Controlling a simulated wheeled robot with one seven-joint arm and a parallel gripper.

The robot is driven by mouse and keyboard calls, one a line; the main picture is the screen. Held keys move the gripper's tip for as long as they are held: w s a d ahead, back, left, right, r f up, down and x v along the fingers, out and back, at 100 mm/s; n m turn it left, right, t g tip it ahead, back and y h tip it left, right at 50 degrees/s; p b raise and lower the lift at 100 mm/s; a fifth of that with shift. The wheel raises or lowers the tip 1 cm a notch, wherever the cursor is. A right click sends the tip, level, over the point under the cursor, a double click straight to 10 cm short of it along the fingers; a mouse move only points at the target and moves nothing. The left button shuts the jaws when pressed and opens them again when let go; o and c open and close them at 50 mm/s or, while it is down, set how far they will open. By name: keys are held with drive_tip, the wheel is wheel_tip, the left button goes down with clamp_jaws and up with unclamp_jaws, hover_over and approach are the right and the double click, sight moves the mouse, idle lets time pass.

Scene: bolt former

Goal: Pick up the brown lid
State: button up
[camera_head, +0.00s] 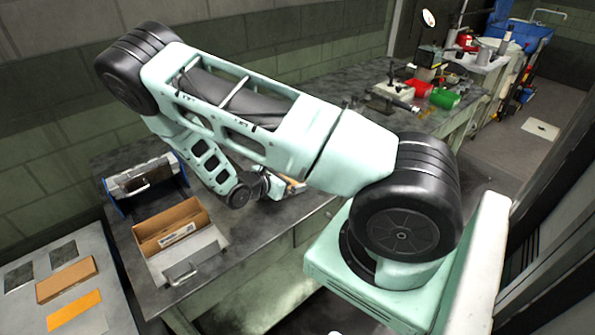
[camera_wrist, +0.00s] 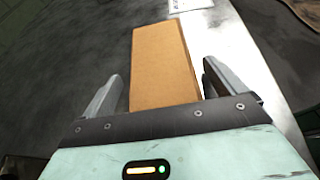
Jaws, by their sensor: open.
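A flat brown piece, which looks like the brown lid (camera_wrist: 163,62), lies between the two fingers of my gripper (camera_wrist: 163,75) in the wrist view. The fingers are spread on either side of it, with a gap at the left and a narrower gap at the right. Its near end is hidden by my gripper body. In the head view, a small bit of brown (camera_head: 295,186) shows beside my gripper (camera_head: 284,188) over the dark workbench; my arm hides most of this area.
An open brown box (camera_head: 171,231) and a grey metal case (camera_head: 140,183) stand on the workbench (camera_head: 235,225) at the left. A brown slab (camera_head: 67,279) and an orange piece (camera_head: 75,308) lie on the grey side table. Red and green containers (camera_head: 445,98) stand at the back right.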

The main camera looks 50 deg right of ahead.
drive_tip(key=shift+d+f, duration=0.1)
drive_tip(key=shift+c, duration=0.2)
drive_tip(key=c, duration=1)
